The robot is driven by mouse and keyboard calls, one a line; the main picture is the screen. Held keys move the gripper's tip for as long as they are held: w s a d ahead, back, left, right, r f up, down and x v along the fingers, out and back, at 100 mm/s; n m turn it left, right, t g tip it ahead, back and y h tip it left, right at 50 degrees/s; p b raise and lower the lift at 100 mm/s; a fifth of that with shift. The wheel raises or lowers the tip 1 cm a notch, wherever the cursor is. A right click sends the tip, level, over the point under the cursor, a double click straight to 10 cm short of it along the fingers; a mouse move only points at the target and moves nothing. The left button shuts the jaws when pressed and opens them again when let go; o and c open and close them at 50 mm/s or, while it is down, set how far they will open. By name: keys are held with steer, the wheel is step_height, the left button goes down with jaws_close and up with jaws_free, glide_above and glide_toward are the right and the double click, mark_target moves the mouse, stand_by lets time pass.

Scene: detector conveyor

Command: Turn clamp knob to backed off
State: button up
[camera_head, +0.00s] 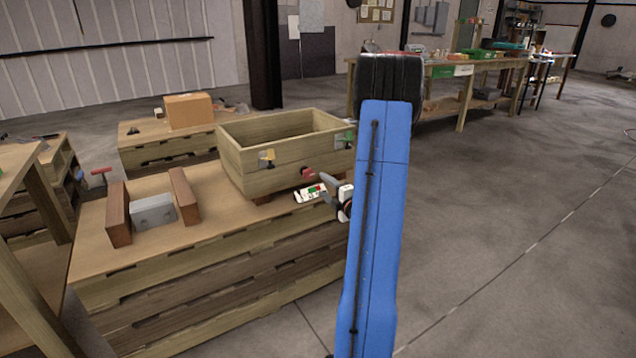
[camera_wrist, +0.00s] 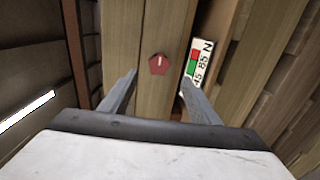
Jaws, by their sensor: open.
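A red, angular knob (camera_head: 307,173) sits on the front of a wooden box (camera_head: 262,163). In the wrist view the knob (camera_wrist: 158,65) shows a white mark on its face. A white label plate (camera_head: 310,192) with green and red bands lies just below the knob; in the wrist view the plate (camera_wrist: 198,62) reads 45, 85 and N. My gripper (camera_wrist: 159,80) is open and empty, its fingers pointing at the box face with the knob between and just beyond their tips. In the head view my gripper (camera_head: 334,191) is right of the plate, partly behind my blue arm.
The box stands on a pallet-like bench (camera_head: 215,225). Left on it, a grey block (camera_head: 153,212) sits between two brown wooden blocks. A red-handled part (camera_head: 98,176) is farther left. Floor at right is clear.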

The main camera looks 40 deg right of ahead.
steer(key=v, duration=0.5)
steer(key=shift+s, duration=0.4)
